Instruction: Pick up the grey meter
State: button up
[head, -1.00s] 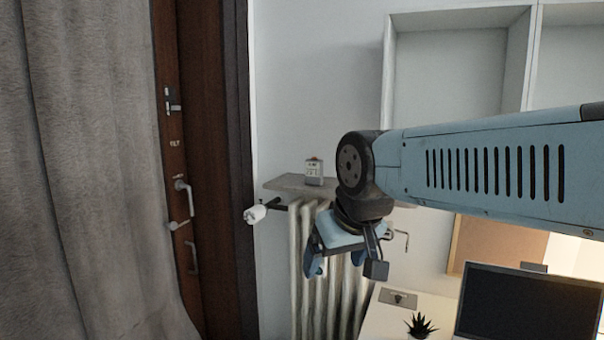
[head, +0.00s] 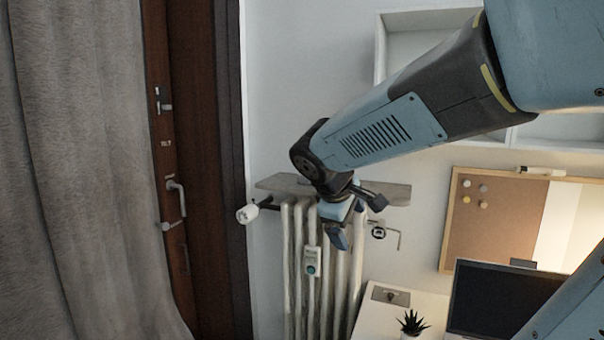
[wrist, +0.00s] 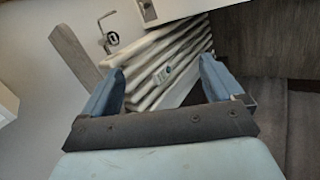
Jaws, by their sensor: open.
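The grey meter does not show now. A second ago it stood on the wooden shelf board above the radiator; in the head view my dark wrist joint now covers that spot. My gripper (head: 355,222) is in front of the radiator's upper part, just below the shelf board. In the wrist view my gripper (wrist: 160,66) is open, its blue fingers wide apart with nothing held.
The shelf board (head: 385,193) runs above the white radiator (head: 325,295). A white valve knob (head: 247,214) sticks out at left and a bent metal hook (head: 393,237) at right. The desk (head: 365,325) holds a plant (head: 412,323) and monitor (head: 508,300).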

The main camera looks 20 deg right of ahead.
jog(key=w+d+r+n+t+h, duration=0.1)
jog(key=w+d+n+h, duration=0.15)
jog(key=w+n, duration=0.4)
jog(key=w+d+r+n+t+h, duration=0.1)
jog(key=w+d+r+n+h, duration=0.15)
jog(key=w, duration=0.65)
jog(key=w+a+f+n+t+h, duration=0.1)
jog(key=w+a+n+t, duration=0.2)
jog(key=w+n, duration=0.4)
jog(key=w+a+f+n+t+h, duration=0.15)
jog(key=w+n+t, duration=0.25)
jog(key=w, duration=0.6)
jog(key=shift+y, duration=0.35)
jog(key=x, duration=0.5)
jog(key=r+x, duration=0.1)
jog(key=x, duration=0.1)
jog(key=shift+w+d, duration=0.2)
jog(key=shift+w, duration=0.05)
jog(key=shift+x, duration=2.6)
jog(key=shift+w+a, duration=0.15)
jog(key=shift+c, duration=0.3)
jog(key=c, duration=1.1)
jog(key=shift+r, duration=0.1)
jog(key=shift+c, duration=0.2)
